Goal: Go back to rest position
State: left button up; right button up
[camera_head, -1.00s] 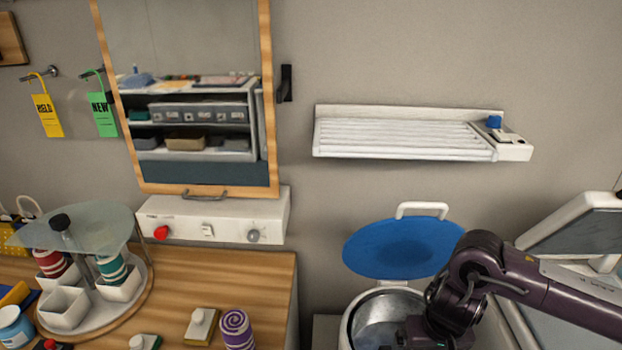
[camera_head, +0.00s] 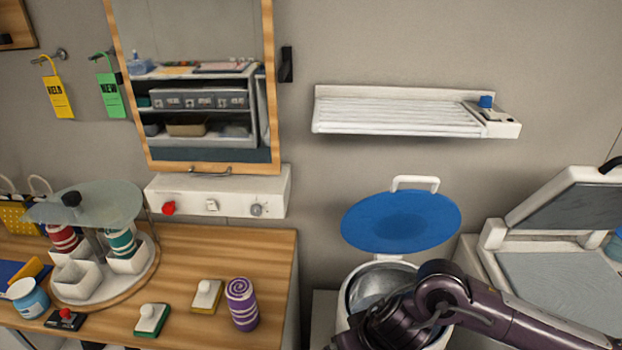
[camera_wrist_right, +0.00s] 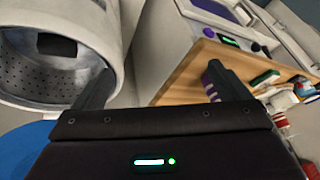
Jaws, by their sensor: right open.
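My right arm comes in from the lower right in the head view and crosses in front of the white bin (camera_head: 343,312) with the raised blue lid (camera_head: 400,222). Its gripper is at or below the lower edge there. In the right wrist view my right gripper (camera_wrist_right: 160,88) has its two fingers wide apart with nothing between them. My left gripper is not in view.
A wooden counter (camera_head: 215,262) at the left carries a purple striped roll (camera_head: 242,305), stamps and a round carousel (camera_head: 118,285). A white slatted rack (camera_head: 400,115) hangs on the wall. An open scanner-like box (camera_head: 555,280) stands at the right.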

jog(key=s+a+r+n+t+y, duration=0.1)
jog(key=a+r+t+y, duration=0.25)
jog(key=a+r, duration=0.5)
jog(key=s+d+f+m+g+h, duration=0.25)
jog(key=s+d+f, duration=0.25)
jog(key=d, duration=0.5)
jog(key=s+d+f+m+g+h, duration=0.15)
jog(key=s+d+f+h, duration=0.35)
jog(key=d, duration=0.5)
jog(key=s+f+b, duration=0.2)
jog(key=f+b, duration=0.1)
jog(key=f, duration=1.5)
jog(key=s+f+b, duration=0.2)
jog(key=f+b, duration=0.1)
jog(key=f, duration=1.6)
pick_arm(q)
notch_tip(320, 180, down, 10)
jog(key=b, duration=0.4)
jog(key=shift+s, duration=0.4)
pick_arm(e)
jog(key=s+d+f+g, duration=0.1)
jog(key=s+d+f, duration=0.1)
jog(key=s+f, duration=0.7)
jog(key=s+d+f+g, duration=0.1)
jog(key=s+d+f, duration=0.1)
jog(key=s+f, duration=0.7)
notch_tip(320, 180, down, 3)
jog(key=shift+s+r+n, duration=0.2)
jog(key=shift+s+n, duration=0.1)
jog(key=shift+s, duration=0.05)
